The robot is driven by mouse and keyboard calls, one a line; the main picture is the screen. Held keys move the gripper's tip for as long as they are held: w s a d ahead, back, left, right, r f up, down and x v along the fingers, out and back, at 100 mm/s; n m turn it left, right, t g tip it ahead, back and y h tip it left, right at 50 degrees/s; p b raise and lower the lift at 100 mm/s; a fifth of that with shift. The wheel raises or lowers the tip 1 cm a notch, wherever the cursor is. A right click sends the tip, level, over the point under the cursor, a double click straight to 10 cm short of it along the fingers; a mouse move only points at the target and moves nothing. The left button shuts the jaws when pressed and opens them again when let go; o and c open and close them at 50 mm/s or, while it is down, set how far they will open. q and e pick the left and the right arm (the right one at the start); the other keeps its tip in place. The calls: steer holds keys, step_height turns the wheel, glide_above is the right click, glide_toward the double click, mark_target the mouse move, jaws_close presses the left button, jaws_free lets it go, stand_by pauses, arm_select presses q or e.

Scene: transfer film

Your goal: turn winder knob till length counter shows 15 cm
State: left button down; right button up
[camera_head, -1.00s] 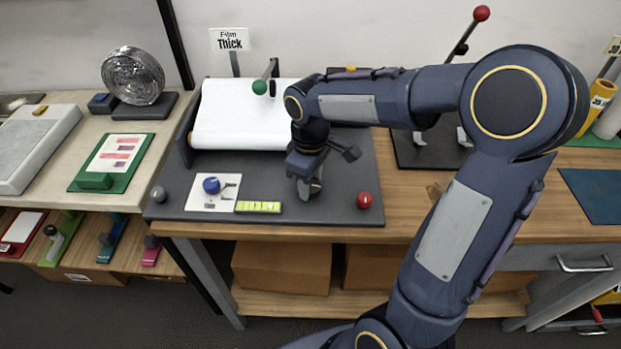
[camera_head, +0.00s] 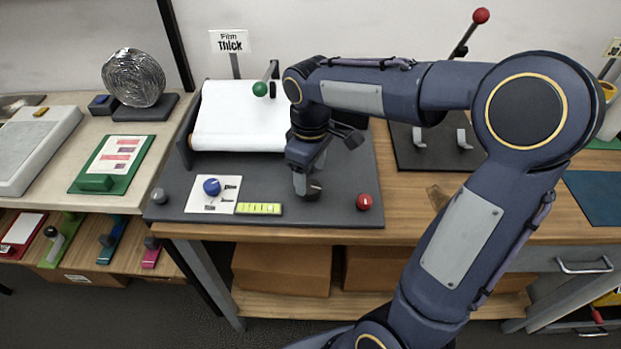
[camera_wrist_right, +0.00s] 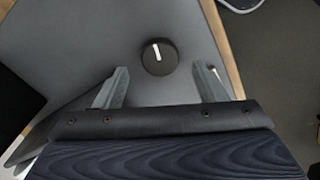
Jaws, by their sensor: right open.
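The winder knob (camera_head: 314,190) is a dark round knob on the grey machine base, partly hidden by my right gripper (camera_head: 301,183) in the head view. In the right wrist view the knob (camera_wrist_right: 159,57) is black with a white pointer line that is nearly upright. My right gripper (camera_wrist_right: 160,70) is open there, with its two fingertips apart at the near left and right of the knob, not closed on it. The length counter (camera_head: 258,208) is a yellow-green strip left of the knob; its digits are too small to read. My left gripper is not in view.
A red knob (camera_head: 364,202) sits right of the gripper. A white card with a blue knob (camera_head: 212,186) lies left of the counter. The white film roll (camera_head: 240,122) and a green-ended lever (camera_head: 260,89) stand behind. A grey knob (camera_head: 159,195) is at the left corner.

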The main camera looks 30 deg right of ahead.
mark_target(310, 186)
steer(key=shift+r, duration=2.15)
